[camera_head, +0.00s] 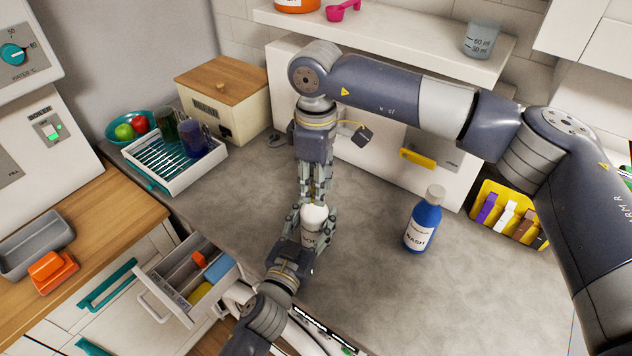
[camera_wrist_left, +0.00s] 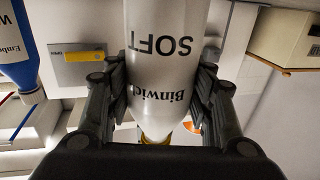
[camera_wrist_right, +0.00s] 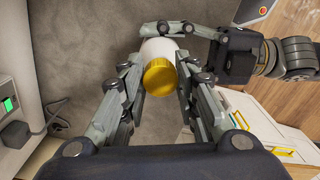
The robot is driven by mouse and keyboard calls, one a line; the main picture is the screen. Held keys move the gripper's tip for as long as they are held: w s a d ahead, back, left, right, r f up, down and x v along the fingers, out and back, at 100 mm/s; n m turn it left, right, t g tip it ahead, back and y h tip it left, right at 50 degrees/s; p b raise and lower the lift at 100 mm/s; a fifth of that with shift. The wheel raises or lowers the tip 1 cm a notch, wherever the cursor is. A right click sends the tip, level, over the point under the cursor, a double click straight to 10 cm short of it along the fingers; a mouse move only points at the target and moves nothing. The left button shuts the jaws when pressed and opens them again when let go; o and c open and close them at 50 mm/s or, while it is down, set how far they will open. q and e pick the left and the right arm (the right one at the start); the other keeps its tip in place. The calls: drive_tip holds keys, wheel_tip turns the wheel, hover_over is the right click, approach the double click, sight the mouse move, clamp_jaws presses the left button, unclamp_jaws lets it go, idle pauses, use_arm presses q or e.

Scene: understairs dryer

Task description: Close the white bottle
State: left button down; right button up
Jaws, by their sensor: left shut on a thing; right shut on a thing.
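The white bottle (camera_head: 312,232) stands near the middle of the grey counter. In the left wrist view the white bottle (camera_wrist_left: 165,60) shows upside down with "SOFT" on it. My left gripper (camera_head: 312,218) is shut around its body from the front left. A gold-yellow cap (camera_wrist_right: 160,77) is at the bottle's mouth; it also shows at the neck in the left wrist view (camera_wrist_left: 158,138). My right gripper (camera_wrist_right: 158,85) points down from above and is shut on the cap. In the head view its fingers hide the cap. I cannot tell whether the cap is fully seated.
A blue bottle (camera_head: 423,225) with a white cap stands to the right. A yellow holder (camera_head: 510,213) is farther right. A dish rack (camera_head: 178,165) and a wooden-lidded box (camera_head: 222,98) are back left. An open drawer (camera_head: 185,272) juts out front left. The front right counter is clear.

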drive_tip(key=shift+w, duration=0.1)
use_arm(q)
drive_tip(key=shift+f, duration=0.1)
use_arm(e)
drive_tip(key=o, duration=0.7)
drive_tip(key=shift+r, duration=2.3)
drive_tip(key=shift+c, duration=0.6)
